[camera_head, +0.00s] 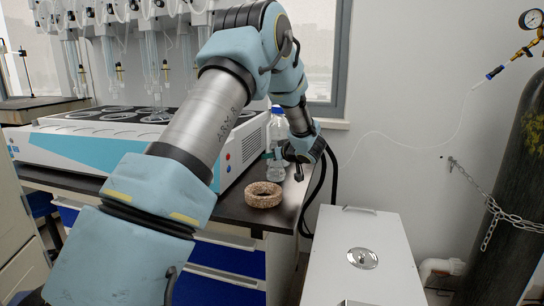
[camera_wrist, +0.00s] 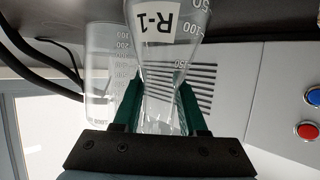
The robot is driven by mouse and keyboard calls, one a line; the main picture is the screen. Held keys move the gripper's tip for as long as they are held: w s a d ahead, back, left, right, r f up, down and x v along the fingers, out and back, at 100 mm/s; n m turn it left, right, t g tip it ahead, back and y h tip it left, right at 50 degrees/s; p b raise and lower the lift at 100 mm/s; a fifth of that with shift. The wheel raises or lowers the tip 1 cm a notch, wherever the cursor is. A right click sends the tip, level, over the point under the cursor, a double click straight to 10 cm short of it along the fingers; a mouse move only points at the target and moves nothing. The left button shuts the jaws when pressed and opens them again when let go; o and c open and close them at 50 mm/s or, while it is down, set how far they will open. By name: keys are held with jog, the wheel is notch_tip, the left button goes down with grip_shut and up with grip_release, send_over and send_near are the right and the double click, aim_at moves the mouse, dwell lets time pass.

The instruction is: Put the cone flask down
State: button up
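The cone flask (camera_wrist: 190,20) is clear glass with a white "R-1" label and white graduations. In the wrist view its neck lies between the two green fingers of my gripper (camera_wrist: 162,88), which look closed on it. Its base is cut off at the top of that view. In the head view my gripper (camera_head: 272,155) is over the right end of the dark bench (camera_head: 232,203), beside the distiller. The flask shows there only faintly, as clear glass (camera_head: 274,171) just below the fingers. I cannot tell whether its base touches the bench.
A cork ring (camera_head: 263,195) lies on the bench in front of my gripper. A blue-capped bottle (camera_head: 277,112) stands behind it. The white-blue distiller (camera_head: 75,148) is on the left. A clear graduated vessel (camera_wrist: 98,70) is close beside the flask. A grey box (camera_head: 360,235) stands right.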

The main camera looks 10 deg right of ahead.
jog(key=o, duration=0.4)
jog(key=shift+c, duration=0.2)
jog(key=shift+r, duration=0.1)
jog(key=v, duration=1.2)
jog(key=a+m+g+h, duration=0.1)
jog(key=a+h, duration=0.1)
jog(key=a, duration=0.1)
jog(key=a+m+h, duration=0.1)
jog(key=a+h, duration=0.1)
jog(key=a, duration=0.2)
jog(key=a+f+m+g+h, duration=0.1)
jog(key=a, duration=0.2)
jog(key=shift+s+a+m+g+h, duration=0.3)
jog(key=shift+h, duration=0.1)
jog(key=s+a+f+g, duration=0.1)
jog(key=s+a, duration=0.2)
jog(key=s+a+f+g, duration=0.2)
jog(key=s+a, duration=0.1)
jog(key=s+a+f+g, duration=0.1)
jog(key=s+a, duration=0.2)
jog(key=s, duration=0.1)
jog(key=shift+a+f+m, duration=0.2)
jog(key=shift+f+m, duration=0.05)
jog(key=shift+m, duration=0.15)
jog(key=s+a+f+g+y, duration=0.1)
jog(key=s+a+f+g, duration=0.2)
jog(key=s+a, duration=0.7)
jog(key=s+g, duration=0.1)
jog(key=s, duration=0.2)
jog(key=shift+g+y, duration=0.4)
